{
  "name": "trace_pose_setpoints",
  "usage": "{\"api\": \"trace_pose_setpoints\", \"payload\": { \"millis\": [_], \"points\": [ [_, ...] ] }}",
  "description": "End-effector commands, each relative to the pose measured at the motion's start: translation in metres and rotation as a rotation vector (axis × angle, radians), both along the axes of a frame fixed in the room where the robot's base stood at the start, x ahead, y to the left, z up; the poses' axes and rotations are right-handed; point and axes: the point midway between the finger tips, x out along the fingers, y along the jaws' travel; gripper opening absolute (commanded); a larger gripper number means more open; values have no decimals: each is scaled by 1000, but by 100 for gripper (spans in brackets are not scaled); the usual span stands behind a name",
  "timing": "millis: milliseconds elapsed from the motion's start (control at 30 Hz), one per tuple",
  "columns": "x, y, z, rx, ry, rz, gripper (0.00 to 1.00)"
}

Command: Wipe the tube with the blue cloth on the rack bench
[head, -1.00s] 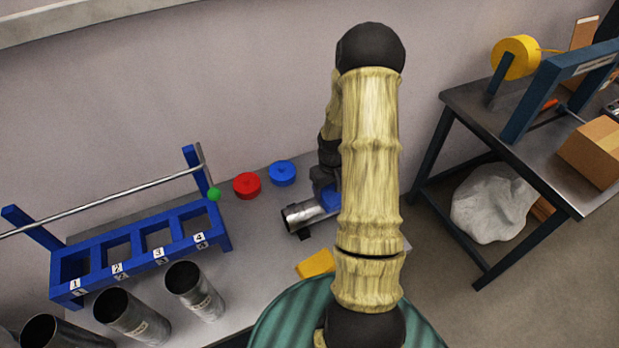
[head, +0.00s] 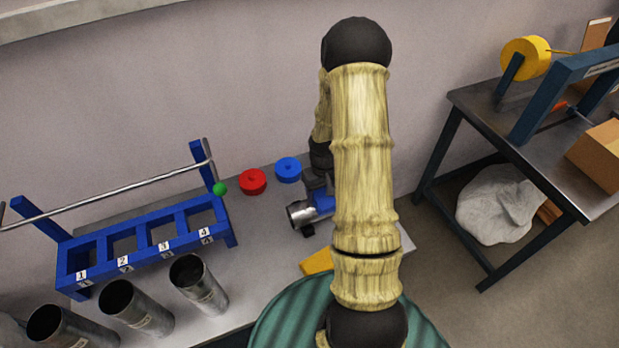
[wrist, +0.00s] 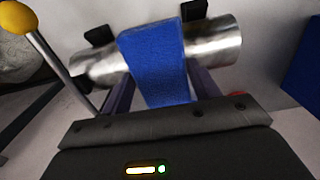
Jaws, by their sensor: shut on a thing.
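A metal tube lies on its side in black holders on the rack bench. Its open end (head: 298,214) shows left of my arm in the head view, and its shiny body (wrist: 218,42) crosses the upper wrist view. The blue cloth (wrist: 158,62) is over the tube's middle and hangs between my fingers. It also shows beside my arm in the head view (head: 322,201). My gripper (wrist: 165,62) is shut on the blue cloth at the tube. My arm hides the tube's far part in the head view.
A blue rack (head: 150,265) with numbered slots stands left, with several upright tubes (head: 200,285) before it. Red (head: 252,181) and blue (head: 288,169) caps lie behind. A yellow block (head: 316,262) lies in front. A yellow-knobbed rod (wrist: 45,55) stands close beside my gripper.

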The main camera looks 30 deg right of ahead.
Motion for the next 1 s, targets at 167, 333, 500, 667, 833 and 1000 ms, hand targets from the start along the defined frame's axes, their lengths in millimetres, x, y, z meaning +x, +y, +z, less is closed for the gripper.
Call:
{"api": "trace_pose_setpoints", "payload": {
  "millis": [167,333,500,667,833,1000],
  "points": [
    [-1,13,-1,0,0,-6,40],
    [-2,25,-1,0,1,-13,40],
    [-1,28,26,-1,-4,-16,40],
    [-2,29,39,0,0,-14,40],
    [-2,30,54,0,0,-11,40],
    [-1,30,69,0,-1,-9,40]
  ]
}}
